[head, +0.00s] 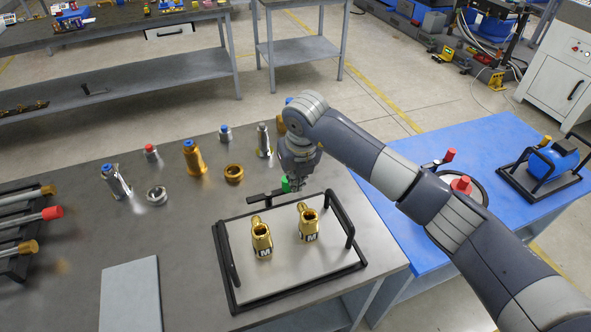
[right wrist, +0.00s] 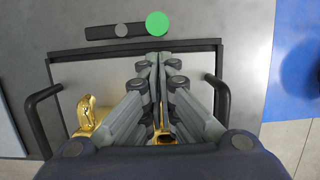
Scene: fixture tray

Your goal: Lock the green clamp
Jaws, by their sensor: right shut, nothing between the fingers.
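The green clamp shows in the head view as a green knob (head: 285,184) on a dark bar beside the far edge of the fixture tray (head: 285,277). In the right wrist view the green knob (right wrist: 157,24) is at the right end of the dark bar (right wrist: 98,33), which has a grey round pivot and lies roughly parallel to the tray edge. My right gripper (head: 294,187) is shut and empty, pointing down close to the clamp. In the right wrist view its fingertips (right wrist: 158,57) are together, just below the knob, with a gap in the picture. My left gripper is not in view.
Two brass parts (head: 262,238) marked M stand on the tray, between black side handles (head: 349,220). Metal fittings (head: 194,158) stand on the table behind and left. A rack of tools (head: 22,246) is at far left. A blue table (head: 505,150) adjoins on the right.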

